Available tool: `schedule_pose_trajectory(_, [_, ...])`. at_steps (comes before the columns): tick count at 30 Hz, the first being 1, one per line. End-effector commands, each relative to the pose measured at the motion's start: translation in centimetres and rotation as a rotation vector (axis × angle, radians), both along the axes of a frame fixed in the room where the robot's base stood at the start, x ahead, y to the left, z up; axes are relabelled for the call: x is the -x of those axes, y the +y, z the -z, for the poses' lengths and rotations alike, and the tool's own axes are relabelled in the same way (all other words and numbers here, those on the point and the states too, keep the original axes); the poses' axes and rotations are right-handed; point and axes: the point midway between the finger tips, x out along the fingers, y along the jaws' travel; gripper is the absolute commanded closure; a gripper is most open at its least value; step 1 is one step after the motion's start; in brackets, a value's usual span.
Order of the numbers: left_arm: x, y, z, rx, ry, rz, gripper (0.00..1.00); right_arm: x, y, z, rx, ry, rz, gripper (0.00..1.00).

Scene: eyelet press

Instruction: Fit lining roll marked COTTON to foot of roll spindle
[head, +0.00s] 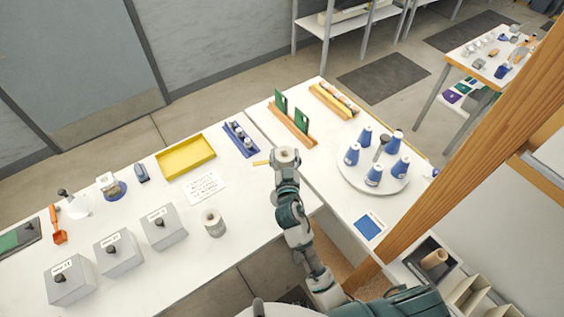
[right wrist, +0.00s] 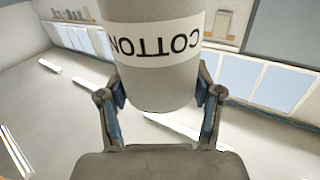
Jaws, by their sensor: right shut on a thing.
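My right gripper (head: 286,168) is shut on a pale grey roll (head: 286,155) and holds it upright above the table, near the inner corner. In the right wrist view both fingers grip the sides of this roll (right wrist: 155,82). Its white label reads COTTON, upside down in that picture. A similar grey roll (head: 213,222) with an open hole on top stands on the table to the left. I cannot clearly make out the roll spindle; the held roll and arm may hide part of the table. My left gripper is not in view.
A yellow tray (head: 186,168), a blue rack (head: 241,151) and a white card (head: 205,187) lie near the held roll. Grey boxes with dark knobs (head: 118,263) stand left. A round white turntable (head: 373,185) with several blue-and-white cones stands right, green-card holders (head: 293,125) behind.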

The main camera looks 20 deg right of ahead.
Motion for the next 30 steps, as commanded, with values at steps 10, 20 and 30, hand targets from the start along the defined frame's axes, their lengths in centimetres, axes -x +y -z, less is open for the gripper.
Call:
schedule_pose_trajectory(10, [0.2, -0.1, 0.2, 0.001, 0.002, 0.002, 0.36, -0.2, 0.8, 0.2, 0.009, 0.003, -0.003, 0.96])
schedule_pose_trajectory(20, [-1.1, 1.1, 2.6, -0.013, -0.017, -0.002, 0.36, -0.1, 0.4, 2.9, 0.006, 0.001, -0.003, 0.96])
schedule_pose_trajectory(30, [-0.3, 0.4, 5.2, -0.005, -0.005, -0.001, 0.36, -0.1, 0.5, 5.7, 0.006, 0.001, -0.003, 0.96])
